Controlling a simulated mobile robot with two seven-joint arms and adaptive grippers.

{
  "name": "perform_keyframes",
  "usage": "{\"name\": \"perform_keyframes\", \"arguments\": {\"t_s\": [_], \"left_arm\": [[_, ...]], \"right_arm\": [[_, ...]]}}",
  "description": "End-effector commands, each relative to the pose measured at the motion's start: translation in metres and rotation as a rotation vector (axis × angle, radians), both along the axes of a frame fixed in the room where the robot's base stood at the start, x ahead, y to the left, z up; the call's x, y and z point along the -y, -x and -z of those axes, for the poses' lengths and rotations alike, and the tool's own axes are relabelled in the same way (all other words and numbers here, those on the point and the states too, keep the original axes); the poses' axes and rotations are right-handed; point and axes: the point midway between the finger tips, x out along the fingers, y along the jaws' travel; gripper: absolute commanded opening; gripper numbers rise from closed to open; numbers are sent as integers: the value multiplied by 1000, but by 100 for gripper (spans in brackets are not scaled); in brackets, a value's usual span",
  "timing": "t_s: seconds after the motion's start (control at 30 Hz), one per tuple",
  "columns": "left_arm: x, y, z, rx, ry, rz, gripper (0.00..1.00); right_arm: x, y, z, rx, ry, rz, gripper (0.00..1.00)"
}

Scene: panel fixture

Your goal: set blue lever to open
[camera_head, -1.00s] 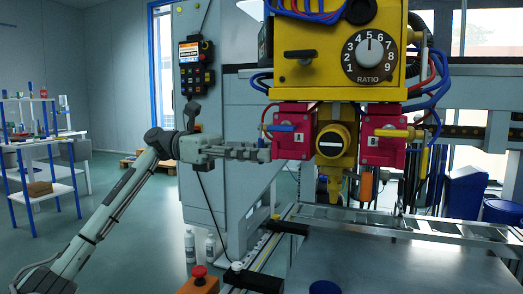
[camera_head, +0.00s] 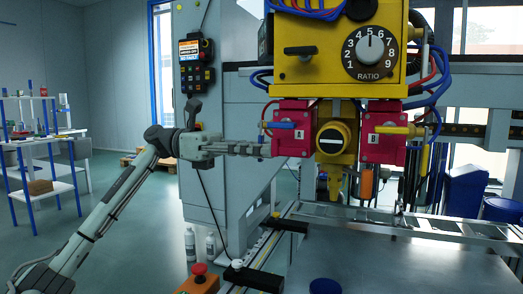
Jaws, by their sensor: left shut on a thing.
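The blue lever (camera_head: 281,125) lies about level across the front of the left red valve block (camera_head: 291,147), under the yellow panel box. My left gripper (camera_head: 262,149) reaches in from the left, with its fingertips at the left edge of that block. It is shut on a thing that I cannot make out. The visible blue bar lies a little above the fingertips in the picture. My right gripper is not in view.
Blue and red hoses hang close around the blocks. A flat metal table (camera_head: 410,268) below is mostly clear.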

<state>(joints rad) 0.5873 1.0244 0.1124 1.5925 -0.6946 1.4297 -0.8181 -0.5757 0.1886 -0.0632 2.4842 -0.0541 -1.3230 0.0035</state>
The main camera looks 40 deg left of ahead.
Motion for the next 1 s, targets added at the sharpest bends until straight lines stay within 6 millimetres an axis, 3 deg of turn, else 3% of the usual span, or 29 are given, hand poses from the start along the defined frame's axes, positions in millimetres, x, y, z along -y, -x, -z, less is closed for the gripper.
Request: {"name": "perform_keyframes", "arguments": {"t_s": [0.5,1.0], "left_arm": [[4,17,-3,-401,93,-2,0],[8,32,-18,-863,205,-2,0]], "right_arm": [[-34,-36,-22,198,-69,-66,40],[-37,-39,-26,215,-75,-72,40]]}}
